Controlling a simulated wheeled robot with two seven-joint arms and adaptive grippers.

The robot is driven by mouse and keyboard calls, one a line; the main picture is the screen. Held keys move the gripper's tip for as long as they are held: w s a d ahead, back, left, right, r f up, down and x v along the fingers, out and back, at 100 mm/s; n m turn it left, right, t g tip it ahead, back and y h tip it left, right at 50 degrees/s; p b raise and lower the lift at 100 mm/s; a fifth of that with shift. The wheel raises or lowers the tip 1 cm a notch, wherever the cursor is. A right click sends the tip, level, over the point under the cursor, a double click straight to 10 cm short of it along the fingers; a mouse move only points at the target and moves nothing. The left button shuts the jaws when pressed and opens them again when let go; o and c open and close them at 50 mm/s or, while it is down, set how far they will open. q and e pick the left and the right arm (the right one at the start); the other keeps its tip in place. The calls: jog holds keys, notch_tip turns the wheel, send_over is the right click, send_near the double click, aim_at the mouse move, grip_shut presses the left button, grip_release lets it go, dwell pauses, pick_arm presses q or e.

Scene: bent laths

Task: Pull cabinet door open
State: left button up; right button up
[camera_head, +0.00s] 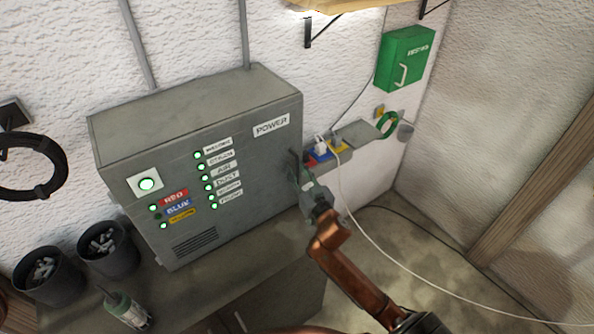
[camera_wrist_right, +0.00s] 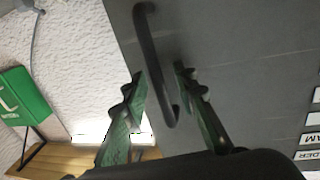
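The grey metal cabinet (camera_head: 240,150) stands on a counter, with a POWER label and several lit green lamps on its front. Its front looks closed. A dark bar handle (camera_head: 293,158) is at the right end of the front, partly hidden by my gripper. My right gripper (camera_head: 301,179) is at this handle. In the right wrist view the handle (camera_wrist_right: 151,50) is a bent dark bar on the grey door (camera_wrist_right: 240,50). Its end lies between the two spread green fingers of my right gripper (camera_wrist_right: 160,85), with gaps visible on both sides. My left gripper is not in view.
A green wall box (camera_head: 404,58) hangs at the upper right. A power strip with plugs (camera_head: 322,150) and a white cable (camera_head: 385,255) are right of the cabinet. Dark bins (camera_head: 107,250) and a green-and-white cylindrical object (camera_head: 126,310) stand at lower left.

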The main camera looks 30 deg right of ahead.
jog(key=shift+c, duration=0.3)
grip_shut()
dwell(0.4)
